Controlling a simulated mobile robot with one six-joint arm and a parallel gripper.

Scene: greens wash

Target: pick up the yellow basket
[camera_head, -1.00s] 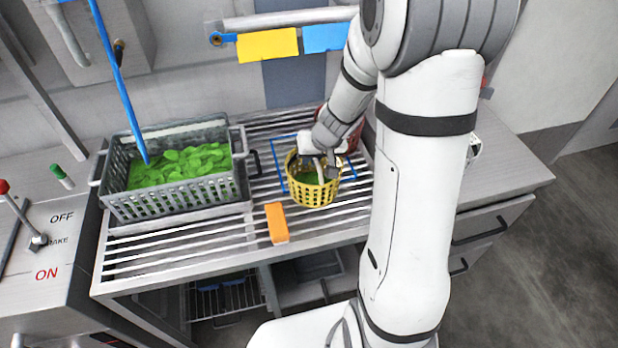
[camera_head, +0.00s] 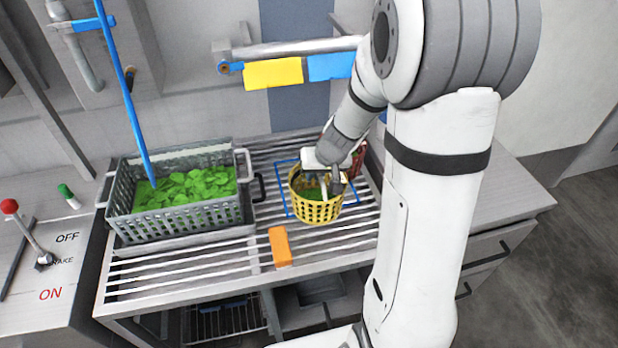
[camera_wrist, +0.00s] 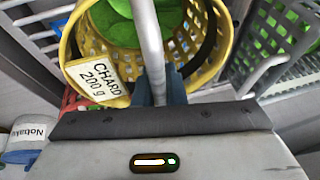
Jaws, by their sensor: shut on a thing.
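The yellow basket (camera_head: 318,209) is round with slotted walls and has green leaves inside. It is at the slatted rack, by a blue outlined square (camera_head: 285,192). My gripper (camera_head: 328,178) is over the basket and shut on its pale handle. In the wrist view the handle (camera_wrist: 150,45) runs between the dark fingers (camera_wrist: 158,85), and the basket (camera_wrist: 205,72) hangs or stands beyond them. A tag (camera_wrist: 97,80) on its rim reads "CHARD 200 g". I cannot tell if the basket's bottom touches the rack.
A grey crate of leaves (camera_head: 180,222) stands left of the basket. An orange block (camera_head: 280,246) lies in front. A red container (camera_head: 358,160) is close behind my gripper. A blue rod (camera_head: 125,90) leans into the crate.

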